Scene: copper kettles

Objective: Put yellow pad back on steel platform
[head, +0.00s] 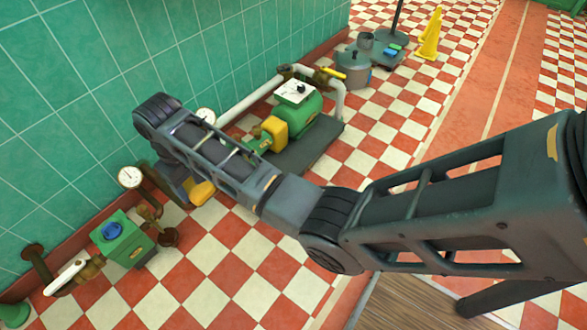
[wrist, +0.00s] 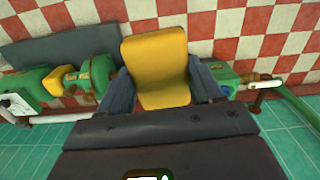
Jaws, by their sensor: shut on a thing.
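The yellow pad (wrist: 156,66) is held between the two dark fingers of my gripper (wrist: 160,88) in the wrist view. In the head view a small part of the pad (head: 203,193) shows beside my gripper (head: 186,190), low near the wall; my arm hides much of both. A low grey platform (head: 378,61) with a post stands at the back of the head view. Blue and green pads (head: 393,49) lie on it. It appears to be the steel platform, and it is well away from my gripper.
A green pump (head: 300,117) with pipes stands on a dark base plate (head: 325,143) along the tiled wall. A green box (head: 122,238) with a valve and gauge (head: 130,177) is at lower left. A grey pot (head: 354,70) and yellow floor sign (head: 430,36) flank the platform. The checkered floor in front is clear.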

